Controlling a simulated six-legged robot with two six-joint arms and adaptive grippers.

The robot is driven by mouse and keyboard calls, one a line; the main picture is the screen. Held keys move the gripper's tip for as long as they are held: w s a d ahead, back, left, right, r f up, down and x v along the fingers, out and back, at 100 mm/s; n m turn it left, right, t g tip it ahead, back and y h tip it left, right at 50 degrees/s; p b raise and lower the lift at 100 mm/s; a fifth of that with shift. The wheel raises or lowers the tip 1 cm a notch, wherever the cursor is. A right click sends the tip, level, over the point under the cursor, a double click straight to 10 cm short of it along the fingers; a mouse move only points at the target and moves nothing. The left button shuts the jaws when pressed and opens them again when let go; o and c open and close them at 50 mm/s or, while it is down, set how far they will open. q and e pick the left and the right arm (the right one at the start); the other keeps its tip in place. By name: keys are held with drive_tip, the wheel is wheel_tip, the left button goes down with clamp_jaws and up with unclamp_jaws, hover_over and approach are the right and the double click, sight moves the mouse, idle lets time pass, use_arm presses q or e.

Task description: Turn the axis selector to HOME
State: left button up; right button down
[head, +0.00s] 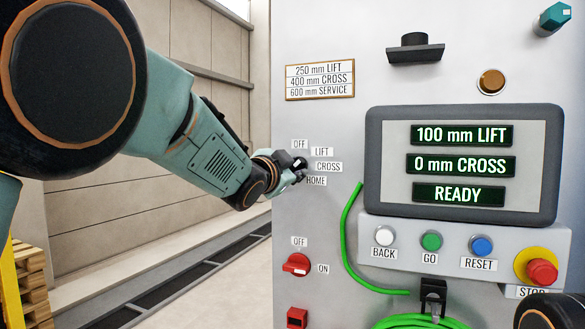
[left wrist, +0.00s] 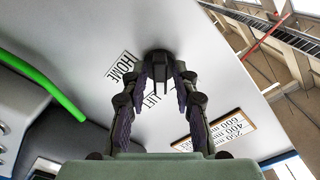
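The axis selector is a small dark knob on the grey panel, ringed by the labels OFF, LIFT, CROSS and HOME (head: 316,181). My left gripper (head: 299,168) is at the selector and covers most of it in the head view. In the left wrist view the dark selector knob (left wrist: 158,62) sits between the tips of both fingers, which close in on its sides. The HOME label (left wrist: 120,66) shows left of the knob there. The pointer's direction is hidden. My right gripper is not in view.
The display (head: 462,165) reads 100 mm LIFT, 0 mm CROSS, READY. Below it are BACK, GO and RESET buttons and a red stop button (head: 541,272). A red OFF/ON switch (head: 296,265) sits below the selector. A green cable (head: 349,235) runs close to the selector's right.

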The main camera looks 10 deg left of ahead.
use_arm(q)
clamp_jaws()
